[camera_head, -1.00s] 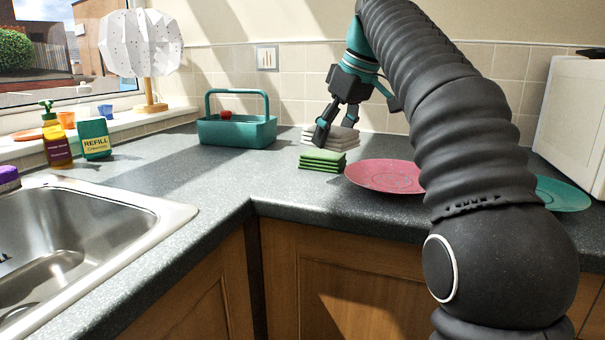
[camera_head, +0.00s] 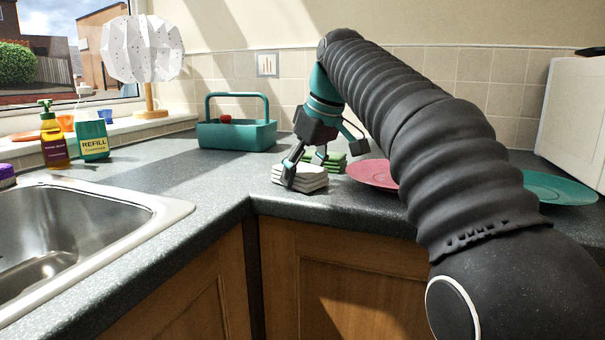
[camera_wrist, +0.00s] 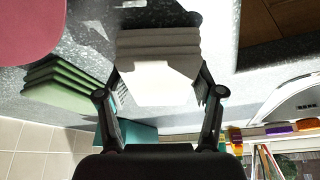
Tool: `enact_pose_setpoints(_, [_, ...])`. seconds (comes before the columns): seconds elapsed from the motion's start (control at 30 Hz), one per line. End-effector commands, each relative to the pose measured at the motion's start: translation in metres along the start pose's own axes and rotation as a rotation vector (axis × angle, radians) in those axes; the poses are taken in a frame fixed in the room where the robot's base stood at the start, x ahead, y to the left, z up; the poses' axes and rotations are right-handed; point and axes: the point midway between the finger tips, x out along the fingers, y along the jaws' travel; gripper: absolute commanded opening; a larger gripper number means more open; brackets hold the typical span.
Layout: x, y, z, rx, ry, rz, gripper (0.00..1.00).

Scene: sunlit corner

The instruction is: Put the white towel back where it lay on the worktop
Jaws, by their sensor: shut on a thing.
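The folded white towel (camera_head: 308,181) is between the fingers of my gripper (camera_head: 304,168), near the front edge of the worktop (camera_head: 235,175). In the wrist view the layered white towel (camera_wrist: 158,62) shows with one finger of my gripper (camera_wrist: 160,92) on each side of it. My gripper is shut on it. The towel is level and at or just above the worktop; I cannot tell if it touches. A folded green towel (camera_head: 336,163) lies just behind it, partly hidden by my gripper; it also shows in the wrist view (camera_wrist: 62,87).
A pink plate (camera_head: 368,174) lies right of the towels, and a teal plate (camera_head: 555,189) lies farther right. A teal caddy (camera_head: 237,134) stands at the back. The sink (camera_head: 75,225), a soap bottle (camera_head: 53,143) and a refill pack (camera_head: 93,141) are at the left. The worktop before the caddy is clear.

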Motion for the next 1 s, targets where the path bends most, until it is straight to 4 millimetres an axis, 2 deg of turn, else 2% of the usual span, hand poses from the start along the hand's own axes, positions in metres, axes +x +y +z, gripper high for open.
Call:
enact_pose_setpoints(0.17, [0.002,0.000,0.001,0.000,0.000,0.000,0.39])
enact_pose_setpoints(0.2, [0.003,0.000,0.001,0.000,0.000,0.000,0.69])
enact_pose_setpoints(0.3, [0.002,0.000,0.001,0.000,0.000,0.000,0.92])
enact_pose_setpoints(0.6, [0.002,0.000,0.001,0.000,0.000,0.000,0.92])
enact_pose_setpoints(0.73, [-0.005,0.000,-0.001,0.000,0.001,0.001,0.92])
enact_pose_setpoints(0.87, [-0.023,0.000,-0.002,0.000,0.002,0.001,0.92])
enact_pose_setpoints(1.0, [-0.052,0.000,-0.002,0.000,0.003,0.001,0.92])
